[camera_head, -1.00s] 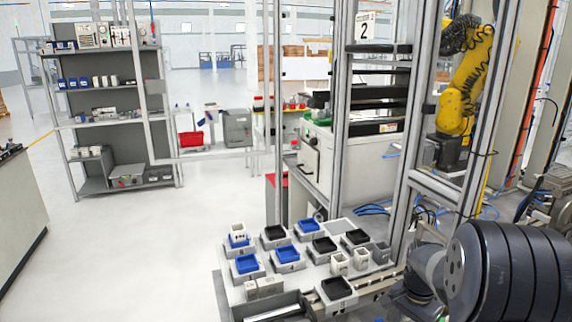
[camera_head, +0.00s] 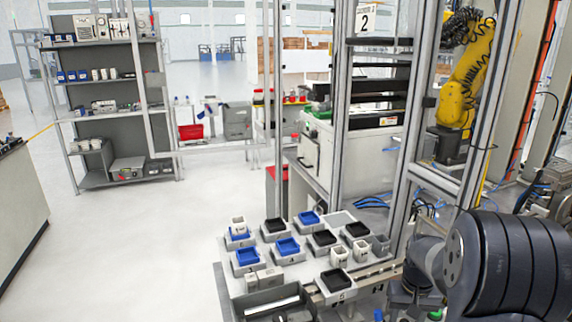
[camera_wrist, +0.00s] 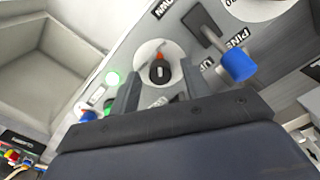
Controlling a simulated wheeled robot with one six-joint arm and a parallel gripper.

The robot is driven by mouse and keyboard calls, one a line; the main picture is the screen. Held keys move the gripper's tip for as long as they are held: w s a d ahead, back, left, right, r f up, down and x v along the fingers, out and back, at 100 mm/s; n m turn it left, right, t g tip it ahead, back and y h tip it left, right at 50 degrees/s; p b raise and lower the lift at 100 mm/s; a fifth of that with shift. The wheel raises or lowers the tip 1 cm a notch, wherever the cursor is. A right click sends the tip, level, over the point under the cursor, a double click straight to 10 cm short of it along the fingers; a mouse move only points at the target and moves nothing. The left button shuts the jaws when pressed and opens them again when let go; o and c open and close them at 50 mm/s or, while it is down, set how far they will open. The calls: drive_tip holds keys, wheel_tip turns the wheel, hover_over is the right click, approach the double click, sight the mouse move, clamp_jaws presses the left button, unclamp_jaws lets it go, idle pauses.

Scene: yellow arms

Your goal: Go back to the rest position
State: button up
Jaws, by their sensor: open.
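My gripper (camera_wrist: 158,92) shows in the wrist view with its two dark fingers apart and nothing between them. Beyond the fingers is a grey control panel (camera_wrist: 150,35) with a black rotary knob (camera_wrist: 159,71) on a round white plate, which appears between the fingertips. I cannot tell how far the fingers are from it. In the head view my dark arm link (camera_head: 508,262) fills the lower right, and the gripper itself is out of that view.
A table with blue trays (camera_head: 288,246) and black trays (camera_head: 322,238) stands left of my arm. Metal posts (camera_head: 400,130) rise behind it. The floor (camera_head: 120,250) at left is clear.

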drive_tip(key=n, duration=0.8)
drive_tip(key=shift+p, duration=0.35)
drive_tip(key=shift+r, duration=1.3)
